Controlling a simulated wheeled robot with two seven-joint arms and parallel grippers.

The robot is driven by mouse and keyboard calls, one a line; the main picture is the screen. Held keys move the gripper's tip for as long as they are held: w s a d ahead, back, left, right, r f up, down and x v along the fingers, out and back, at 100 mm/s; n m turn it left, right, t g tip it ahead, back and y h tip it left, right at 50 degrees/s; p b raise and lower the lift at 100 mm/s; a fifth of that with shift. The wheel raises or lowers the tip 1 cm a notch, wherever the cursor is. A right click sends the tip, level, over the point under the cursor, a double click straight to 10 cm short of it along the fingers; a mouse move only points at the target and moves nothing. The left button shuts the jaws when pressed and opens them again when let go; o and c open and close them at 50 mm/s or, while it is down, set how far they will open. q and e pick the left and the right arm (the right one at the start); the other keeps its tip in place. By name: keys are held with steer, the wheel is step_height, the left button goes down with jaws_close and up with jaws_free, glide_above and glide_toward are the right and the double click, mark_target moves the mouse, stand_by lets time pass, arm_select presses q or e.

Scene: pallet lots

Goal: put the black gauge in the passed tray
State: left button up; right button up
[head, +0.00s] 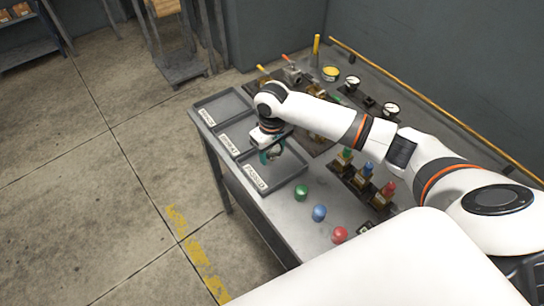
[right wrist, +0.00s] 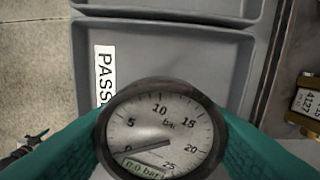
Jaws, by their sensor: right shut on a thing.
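The black gauge (right wrist: 158,135) has a dark rim, a pale dial marked in bar and a small display reading 0.0 bar. It sits between the teal fingers of my right gripper (head: 270,155), which is shut on it. In the right wrist view a grey tray (right wrist: 175,60) with a label starting "PASS" lies below the gauge. The gauge hides part of the label and tray. In the head view my right gripper is over the grey trays near the table's left edge, above the near tray (head: 283,180). My left gripper is not in view.
Two more grey trays (head: 224,106) adjoin it. Green (head: 301,193), blue (head: 319,212) and red (head: 340,235) knobs lie at the near side. Valves with coloured tops (head: 366,172) stand to the right. Two white-faced gauges (head: 352,83) are toward the back.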

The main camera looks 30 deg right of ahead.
mark_target(272, 158)
steer(key=shift+f, duration=1.6)
steer(key=shift+f, duration=0.1)
steer(key=o, duration=1)
steer(key=shift+o, duration=0.2)
step_height(272, 158, up, 12)
steer(key=shift+r+b, duration=0.15)
steer(key=shift+b, duration=0.25)
steer(key=shift+s, duration=0.1)
